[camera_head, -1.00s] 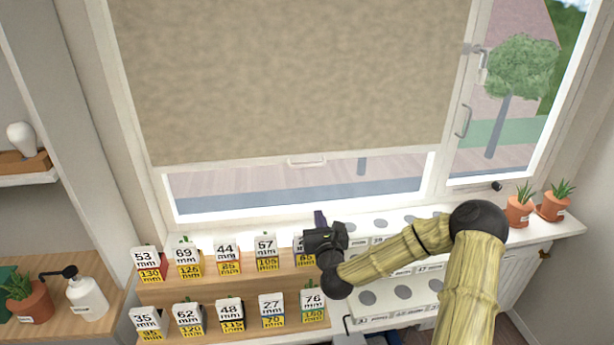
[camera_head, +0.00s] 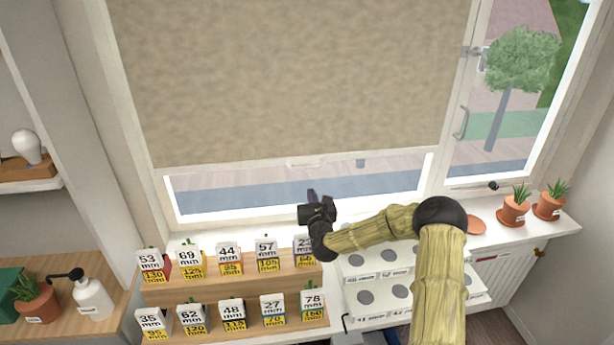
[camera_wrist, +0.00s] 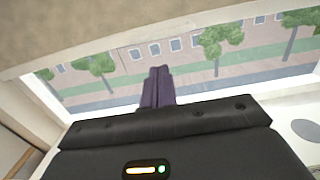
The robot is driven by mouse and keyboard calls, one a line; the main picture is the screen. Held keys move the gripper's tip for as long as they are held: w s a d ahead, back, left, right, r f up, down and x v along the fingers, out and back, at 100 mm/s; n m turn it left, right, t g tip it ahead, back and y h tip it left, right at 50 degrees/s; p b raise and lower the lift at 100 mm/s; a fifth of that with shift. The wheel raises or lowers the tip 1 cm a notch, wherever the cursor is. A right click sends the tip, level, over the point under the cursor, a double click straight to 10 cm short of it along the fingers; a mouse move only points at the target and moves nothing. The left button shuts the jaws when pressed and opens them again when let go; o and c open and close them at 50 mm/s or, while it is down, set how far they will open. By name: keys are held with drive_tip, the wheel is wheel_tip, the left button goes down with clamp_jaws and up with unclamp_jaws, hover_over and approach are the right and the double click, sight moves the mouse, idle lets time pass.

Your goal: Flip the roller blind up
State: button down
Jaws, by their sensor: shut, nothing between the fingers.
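The beige roller blind (camera_head: 290,80) hangs over most of the large window pane and stops above the sill, with a strip of bare glass under it. A small white handle (camera_head: 305,163) sits at the middle of its pale bottom bar. My gripper (camera_head: 311,193) is just below that handle, in front of the bare glass, apart from the blind. In the wrist view its purple fingers (camera_wrist: 158,84) are shut together and empty, pointing at the window. The blind's lower edge (camera_wrist: 100,48) crosses the top of the wrist view; the handle does not show there.
Stepped wooden racks (camera_head: 215,292) of numbered seed packets stand below left of my gripper. A white tiered stand (camera_head: 375,290) is under my arm. Potted plants (camera_head: 513,208) stand on the sill at right. A side window (camera_head: 505,95) with a handle is at right.

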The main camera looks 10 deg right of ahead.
drive_tip(key=w+p, duration=0.3)
drive_tip(key=w, duration=0.5)
drive_tip(key=shift+w+r, duration=0.25)
drive_tip(key=shift+w, duration=0.15)
